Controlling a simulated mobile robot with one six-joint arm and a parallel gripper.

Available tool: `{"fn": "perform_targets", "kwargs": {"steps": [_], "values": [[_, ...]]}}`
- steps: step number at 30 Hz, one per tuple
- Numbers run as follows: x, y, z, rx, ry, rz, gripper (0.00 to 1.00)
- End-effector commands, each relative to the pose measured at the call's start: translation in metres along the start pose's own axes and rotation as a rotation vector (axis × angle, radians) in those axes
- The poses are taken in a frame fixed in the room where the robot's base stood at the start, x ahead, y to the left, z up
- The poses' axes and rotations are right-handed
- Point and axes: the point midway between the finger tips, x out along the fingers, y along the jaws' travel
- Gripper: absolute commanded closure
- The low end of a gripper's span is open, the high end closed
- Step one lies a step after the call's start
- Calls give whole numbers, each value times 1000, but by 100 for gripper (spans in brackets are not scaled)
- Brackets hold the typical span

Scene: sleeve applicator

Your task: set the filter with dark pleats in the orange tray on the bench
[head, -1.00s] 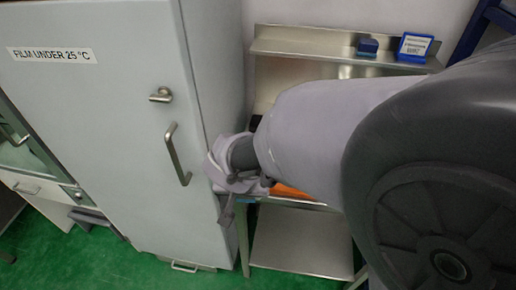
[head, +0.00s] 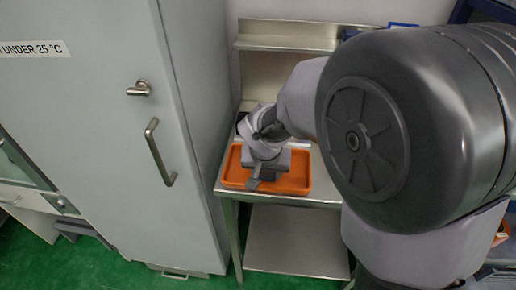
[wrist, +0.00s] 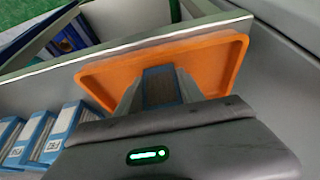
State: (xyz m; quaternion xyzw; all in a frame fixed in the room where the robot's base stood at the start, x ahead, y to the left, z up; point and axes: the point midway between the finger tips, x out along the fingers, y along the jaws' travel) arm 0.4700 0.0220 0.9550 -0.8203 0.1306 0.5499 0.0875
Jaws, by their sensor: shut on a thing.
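The orange tray (head: 298,184) lies on the metal bench (head: 326,190), and it also fills the upper middle of the wrist view (wrist: 222,58). My gripper (head: 255,184) is over the tray's left and middle part in the head view. In the wrist view my gripper (wrist: 160,90) is shut on the filter with dark pleats (wrist: 161,86), a dark brownish block with blue side edges. The filter is in front of the tray floor there; I cannot tell whether it touches it. The filter is hidden by my gripper in the head view.
A tall grey cabinet (head: 100,120) with handles stands close left of the bench. A metal shelf (head: 290,45) runs behind the bench. Several white and blue labelled boxes (wrist: 38,135) stand beside the tray in the wrist view. A bin with blue things (wrist: 68,38) is at upper left.

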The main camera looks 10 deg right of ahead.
Motion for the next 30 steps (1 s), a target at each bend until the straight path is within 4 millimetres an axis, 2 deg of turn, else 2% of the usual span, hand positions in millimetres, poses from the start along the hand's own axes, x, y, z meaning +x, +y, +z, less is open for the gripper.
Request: {"fn": "perform_targets", "kwargs": {"steps": [1, 10, 11, 14, 24, 26, 30], "values": [[6, 0, 2, -1, 1, -1, 100], [6, -1, 2, 0, 2, -1, 100], [6, 0, 3, 0, 1, -1, 53], [5, -1, 2, 1, 1, -1, 33], [1, -1, 0, 1, 1, -1, 33], [-9, -1, -1, 1, 3, -2, 33], [-51, -1, -2, 0, 5, -3, 33]]}}
